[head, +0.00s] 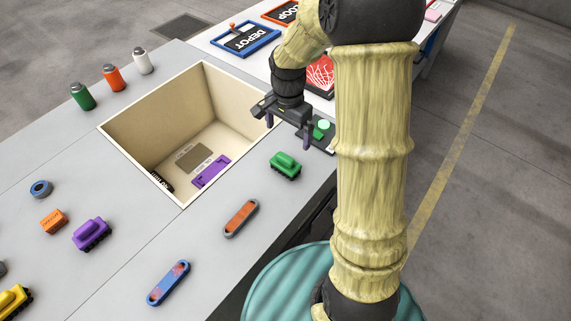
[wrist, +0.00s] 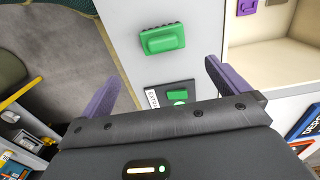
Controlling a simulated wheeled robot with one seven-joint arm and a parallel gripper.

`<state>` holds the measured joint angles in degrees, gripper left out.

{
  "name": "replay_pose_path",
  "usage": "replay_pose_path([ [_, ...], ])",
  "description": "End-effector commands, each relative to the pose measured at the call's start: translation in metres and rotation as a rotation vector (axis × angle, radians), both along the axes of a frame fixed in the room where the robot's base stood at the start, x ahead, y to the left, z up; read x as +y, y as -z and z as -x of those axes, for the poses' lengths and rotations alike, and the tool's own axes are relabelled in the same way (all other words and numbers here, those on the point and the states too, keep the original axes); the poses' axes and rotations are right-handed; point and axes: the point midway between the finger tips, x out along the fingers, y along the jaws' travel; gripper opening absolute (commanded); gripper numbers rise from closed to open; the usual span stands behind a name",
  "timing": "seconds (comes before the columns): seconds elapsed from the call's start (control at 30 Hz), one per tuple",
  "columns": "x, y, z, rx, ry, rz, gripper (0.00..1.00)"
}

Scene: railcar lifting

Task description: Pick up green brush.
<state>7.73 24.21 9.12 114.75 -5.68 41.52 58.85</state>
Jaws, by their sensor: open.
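The green brush (head: 285,165) lies on the grey worktop, to the right of the square bin's near edge. In the wrist view the green brush (wrist: 162,39) shows its block-shaped handle and a row of dark bristles along the top edge. My gripper (head: 289,130) is open with nothing between its purple fingers. It hangs above the worktop behind the brush, apart from it. In the wrist view the brush lies beyond the fingertips of my gripper (wrist: 160,74), roughly centred between them.
A deep cream bin (head: 140,150) holds a purple piece (head: 211,172). A dark panel with a green button (head: 323,125) is close to my gripper. An orange-grey bar (head: 241,218), a blue bar (head: 168,283) and a purple brush (head: 92,234) lie nearer. Several bottles stand at back left.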

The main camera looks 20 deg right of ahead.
Motion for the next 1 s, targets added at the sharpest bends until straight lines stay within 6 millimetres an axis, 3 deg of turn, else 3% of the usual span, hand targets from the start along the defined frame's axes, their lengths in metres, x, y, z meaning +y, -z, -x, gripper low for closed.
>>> replay_pose_path([
  [0.3, 0.000, 0.058, 0.000, 0.004, 0.000, -0.001, 1.00],
  [0.5, 0.001, 0.087, 0.000, 0.002, 0.000, -0.001, 1.00],
  [1.0, 0.002, 0.098, -0.001, 0.001, 0.000, -0.001, 1.00],
])
